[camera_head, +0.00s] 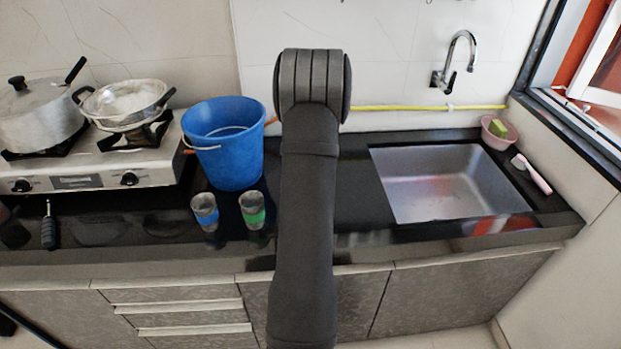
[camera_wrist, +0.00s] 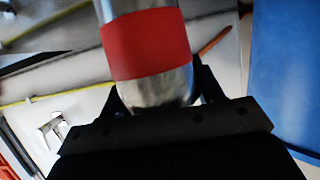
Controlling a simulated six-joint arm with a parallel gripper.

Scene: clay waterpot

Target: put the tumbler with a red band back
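The tumbler with a red band (camera_wrist: 147,45), a metal cup, shows large in the wrist view, its top cut off by the upper edge. My gripper (camera_wrist: 157,88) has a dark finger on each side of its lower part and appears shut on it. In the head view my gripper and this tumbler are hidden behind my own dark arm. Two other tumblers stand on the black counter (camera_head: 352,190) in the head view: one with a blue band (camera_head: 205,213) and one with a green band (camera_head: 252,210) to its right.
A blue bucket (camera_head: 228,160) stands behind the two tumblers. A gas stove (camera_head: 90,175) with a pot (camera_head: 38,118) and a pan (camera_head: 125,105) is at left. A sink (camera_head: 440,185) with a tap (camera_head: 455,65) is at right. Counter shows free beside the green-banded tumbler.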

